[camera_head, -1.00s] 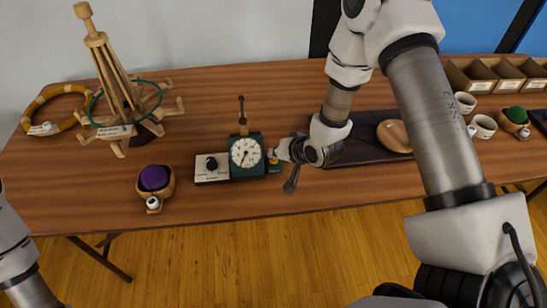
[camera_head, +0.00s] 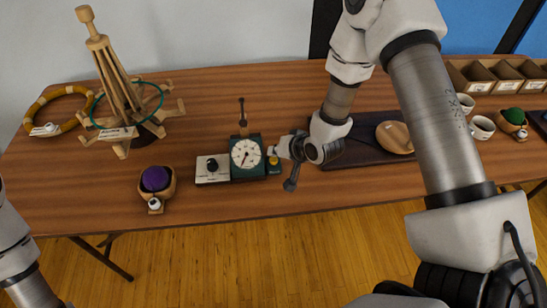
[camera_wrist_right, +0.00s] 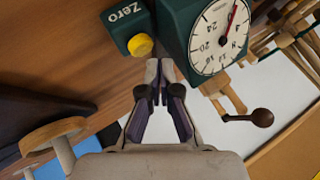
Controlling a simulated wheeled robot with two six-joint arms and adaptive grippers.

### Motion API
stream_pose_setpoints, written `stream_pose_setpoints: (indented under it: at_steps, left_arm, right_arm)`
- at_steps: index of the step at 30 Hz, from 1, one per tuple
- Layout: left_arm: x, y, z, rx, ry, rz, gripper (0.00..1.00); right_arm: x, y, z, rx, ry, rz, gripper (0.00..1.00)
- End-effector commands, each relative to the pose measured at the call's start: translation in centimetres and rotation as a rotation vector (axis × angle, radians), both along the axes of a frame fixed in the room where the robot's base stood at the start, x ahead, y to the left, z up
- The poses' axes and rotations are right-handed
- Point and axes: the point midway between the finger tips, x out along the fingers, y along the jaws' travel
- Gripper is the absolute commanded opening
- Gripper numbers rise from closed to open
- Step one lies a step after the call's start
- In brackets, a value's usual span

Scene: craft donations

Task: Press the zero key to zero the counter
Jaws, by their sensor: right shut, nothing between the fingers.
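The counter (camera_head: 247,157) is a dark green box with a round white dial, standing upright near the front middle of the table. In the right wrist view its dial (camera_wrist_right: 217,40) appears rotated, with a red hand. The zero key is a round yellow button (camera_wrist_right: 140,45) on a small green block beside the dial, below a white "Zero" label (camera_wrist_right: 125,13); it also shows in the head view (camera_head: 273,160). My right gripper (camera_wrist_right: 160,70) is shut and empty. Its fingertips are close beside the yellow button; I see no contact. My left gripper is out of view.
A grey box with a black knob (camera_head: 211,168) joins the counter's left side. A purple ball in a wooden cup (camera_head: 155,180) stands farther left, with a wooden winder (camera_head: 120,95) behind. A dark tray (camera_head: 350,150) lies right, under my right arm. The table front is clear.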

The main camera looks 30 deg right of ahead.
Motion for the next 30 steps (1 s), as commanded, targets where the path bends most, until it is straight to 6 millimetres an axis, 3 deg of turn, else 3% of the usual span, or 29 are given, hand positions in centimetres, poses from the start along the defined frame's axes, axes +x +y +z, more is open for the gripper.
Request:
stream_pose_setpoints:
  at_steps: [17, 30]
  left_arm:
    - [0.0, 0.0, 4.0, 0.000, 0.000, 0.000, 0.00]
    - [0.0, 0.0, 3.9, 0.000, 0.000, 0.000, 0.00]
  right_arm:
    - [0.0, 0.0, 5.0, 0.000, -0.001, 0.000, 0.00]
    - [0.0, 0.0, 5.0, 0.000, -0.001, -0.001, 0.00]
